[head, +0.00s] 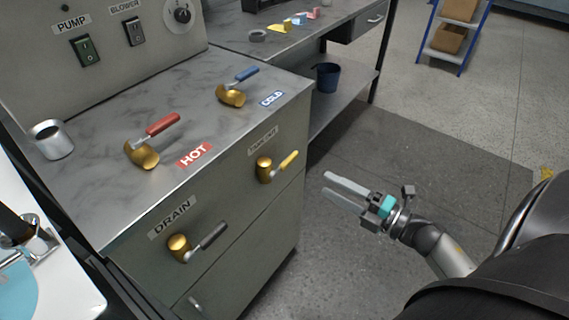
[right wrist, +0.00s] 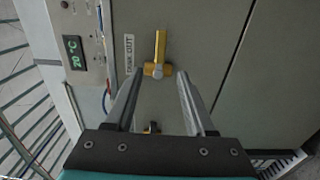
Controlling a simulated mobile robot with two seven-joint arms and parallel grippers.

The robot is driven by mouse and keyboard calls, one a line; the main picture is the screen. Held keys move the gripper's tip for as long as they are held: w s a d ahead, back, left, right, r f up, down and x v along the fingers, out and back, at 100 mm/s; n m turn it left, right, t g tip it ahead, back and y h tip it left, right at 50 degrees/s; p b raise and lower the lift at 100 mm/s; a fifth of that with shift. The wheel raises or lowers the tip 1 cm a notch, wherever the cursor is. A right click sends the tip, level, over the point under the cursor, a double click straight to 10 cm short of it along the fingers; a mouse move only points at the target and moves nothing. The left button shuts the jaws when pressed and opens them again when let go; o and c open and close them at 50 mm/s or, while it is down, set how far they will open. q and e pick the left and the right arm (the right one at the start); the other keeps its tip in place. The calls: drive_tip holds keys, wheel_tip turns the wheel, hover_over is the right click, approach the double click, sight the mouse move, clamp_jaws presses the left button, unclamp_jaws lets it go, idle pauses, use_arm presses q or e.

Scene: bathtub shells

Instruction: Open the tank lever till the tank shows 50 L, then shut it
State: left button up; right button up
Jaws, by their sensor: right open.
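The tank lever (head: 289,160) has a yellow handle on a brass valve body, on the cabinet's front under a small label that reads TANK OUT in the right wrist view. Its handle lies along the front, parallel to the label. In the right wrist view the lever (right wrist: 160,48) shows beyond the fingertips, roughly centred between them. My right gripper (head: 335,187) is open and empty, to the right of the lever and apart from it. It also shows in the wrist view (right wrist: 158,80). My left gripper is not in view.
The DRAIN lever (head: 212,236) is on the same front, lower left. Red HOT (head: 163,124) and blue COLD (head: 246,74) levers and a metal cup (head: 50,139) are on top. Floor right of the cabinet is clear.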

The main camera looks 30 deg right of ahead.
sight(290, 164)
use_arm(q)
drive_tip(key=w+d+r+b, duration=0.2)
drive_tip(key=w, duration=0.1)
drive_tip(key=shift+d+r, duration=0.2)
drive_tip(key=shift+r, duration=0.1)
use_arm(e)
drive_tip(key=x, duration=1.3)
drive_tip(key=shift+d, duration=0.15)
clamp_jaws()
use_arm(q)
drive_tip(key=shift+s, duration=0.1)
